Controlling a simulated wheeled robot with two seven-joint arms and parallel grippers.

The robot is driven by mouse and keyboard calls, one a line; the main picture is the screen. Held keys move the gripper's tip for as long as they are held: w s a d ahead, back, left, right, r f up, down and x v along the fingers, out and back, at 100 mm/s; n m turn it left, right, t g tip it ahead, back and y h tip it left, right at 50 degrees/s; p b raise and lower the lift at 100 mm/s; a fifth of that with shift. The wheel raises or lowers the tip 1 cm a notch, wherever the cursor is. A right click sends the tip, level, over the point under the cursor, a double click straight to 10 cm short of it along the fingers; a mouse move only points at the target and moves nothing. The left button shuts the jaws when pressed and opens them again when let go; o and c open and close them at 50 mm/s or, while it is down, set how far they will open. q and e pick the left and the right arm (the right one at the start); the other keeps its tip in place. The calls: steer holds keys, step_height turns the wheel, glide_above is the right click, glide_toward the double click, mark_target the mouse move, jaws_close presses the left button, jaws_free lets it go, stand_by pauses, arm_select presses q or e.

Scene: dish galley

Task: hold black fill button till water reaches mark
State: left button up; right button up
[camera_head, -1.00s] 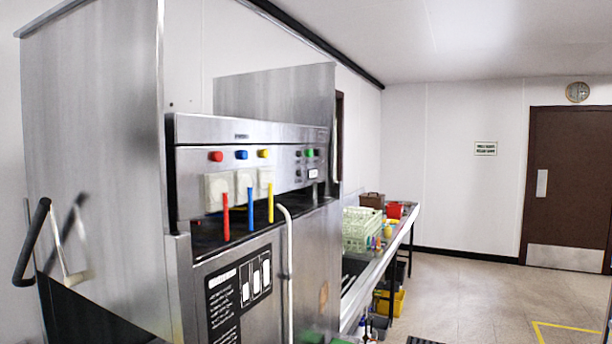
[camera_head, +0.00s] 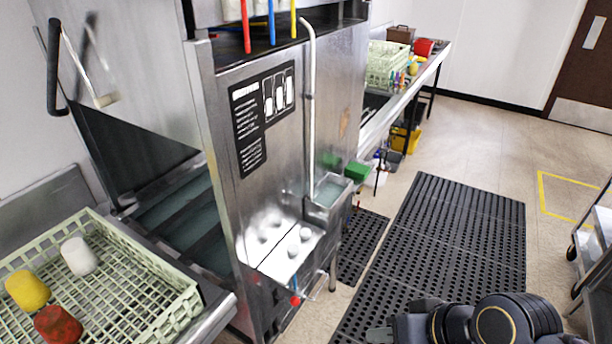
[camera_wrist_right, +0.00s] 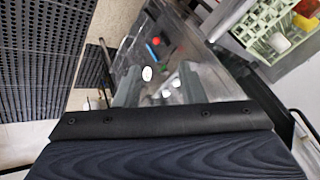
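The black fill button does not show in the head view now; the upper control panel is cut off at the top. A white pipe (camera_head: 310,110) runs down the front of the steel dish machine (camera_head: 225,130) to a small steel tank (camera_head: 325,212) holding bluish water (camera_head: 331,192). I cannot make out a level mark. My right gripper (camera_head: 380,335) is low at the bottom edge, right of the machine and well below the panel. In the right wrist view its two grey fingers (camera_wrist_right: 158,85) stand apart with nothing between them. My left gripper is out of view.
A green rack (camera_head: 120,285) with yellow, white and red items sits at lower left. Black mats (camera_head: 450,235) cover the floor at right. A side table (camera_head: 400,98) holds another crate. A trolley (camera_head: 600,235) stands far right.

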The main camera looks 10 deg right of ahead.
stand_by(0.4)
jaws_close()
stand_by(1.6)
